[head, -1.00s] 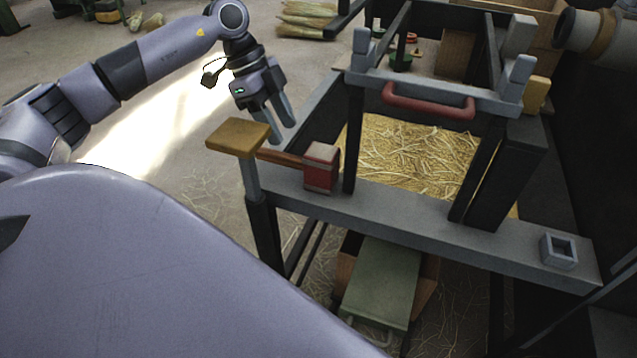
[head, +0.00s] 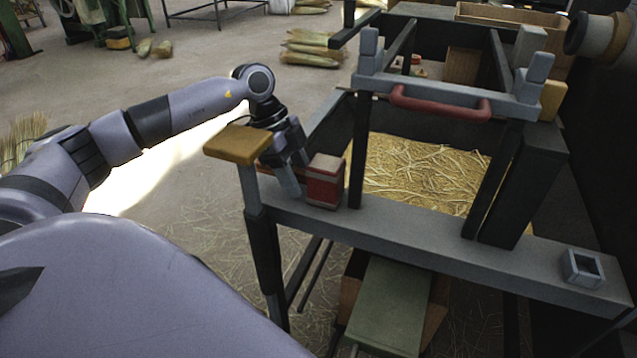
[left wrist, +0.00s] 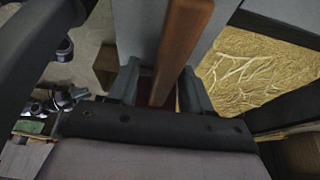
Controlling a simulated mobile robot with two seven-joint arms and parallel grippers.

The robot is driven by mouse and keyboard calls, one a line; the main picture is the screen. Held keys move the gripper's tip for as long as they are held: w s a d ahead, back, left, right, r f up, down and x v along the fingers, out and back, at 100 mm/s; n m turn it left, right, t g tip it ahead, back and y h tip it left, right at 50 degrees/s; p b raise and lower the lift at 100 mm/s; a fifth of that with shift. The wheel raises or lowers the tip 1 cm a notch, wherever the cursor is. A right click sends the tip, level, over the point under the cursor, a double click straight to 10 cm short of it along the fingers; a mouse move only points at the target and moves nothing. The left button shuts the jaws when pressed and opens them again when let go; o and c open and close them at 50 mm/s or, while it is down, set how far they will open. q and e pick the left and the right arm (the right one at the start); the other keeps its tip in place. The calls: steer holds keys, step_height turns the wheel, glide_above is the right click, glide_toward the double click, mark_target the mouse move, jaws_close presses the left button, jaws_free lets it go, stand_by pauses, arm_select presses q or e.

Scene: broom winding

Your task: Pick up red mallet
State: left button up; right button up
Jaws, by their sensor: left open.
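The red mallet (head: 325,181) lies on the grey beam at the front of the wooden frame; its block head has a pale top. In the left wrist view its brown wooden handle (left wrist: 181,45) runs between the two fingers. My left gripper (head: 294,178) is open, pointing down over the handle just left of the head. In the left wrist view the fingers (left wrist: 160,82) stand either side of the handle, with no clear grip on it. In the head view the handle is mostly hidden by the gripper. My right gripper is not in view.
A yellow-topped post (head: 238,144) stands close to the left of the gripper. A dark upright (head: 357,150) rises right of the mallet head. A red bar handle (head: 440,104) spans the frame above a straw-filled bin (head: 420,170). A small grey square socket (head: 582,267) sits at the beam's right end.

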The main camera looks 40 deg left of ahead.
arm_select(q)
steer(key=shift+c, duration=0.7)
jaws_close()
steer(key=shift+r, duration=0.1)
steer(key=shift+r, duration=0.1)
